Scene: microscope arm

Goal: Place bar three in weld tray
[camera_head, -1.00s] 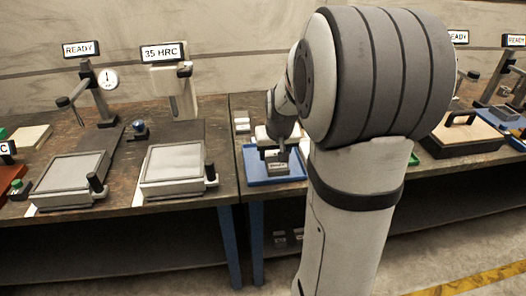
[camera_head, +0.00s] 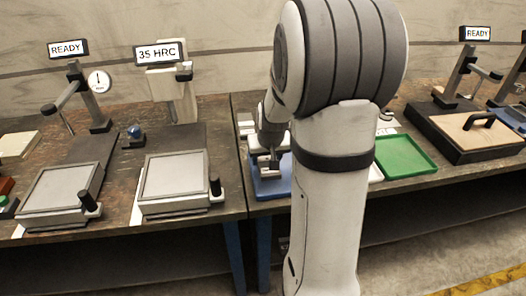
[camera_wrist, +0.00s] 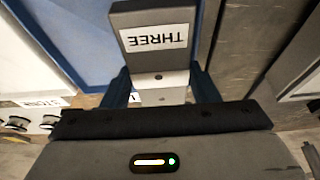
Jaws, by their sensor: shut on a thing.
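My gripper (camera_wrist: 162,88) is shut on bar three (camera_wrist: 153,14), a dark grey bar with a white label reading THREE, upside down in the wrist view. In the head view my gripper (camera_head: 269,160) is above the blue tray (camera_head: 270,188), partly hidden by my arm. The blue tray (camera_wrist: 85,28) also shows behind the bar in the wrist view. A green tray (camera_head: 405,157) lies empty to the right of my arm. I cannot read which tray is the weld tray.
Two grey plates with black handles lie on the left bench (camera_head: 110,225), below a READY sign (camera_head: 68,49) and a 35 HRC sign (camera_head: 160,54). A wood-topped black fixture (camera_head: 468,132) stands right of the green tray. A gap separates the benches.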

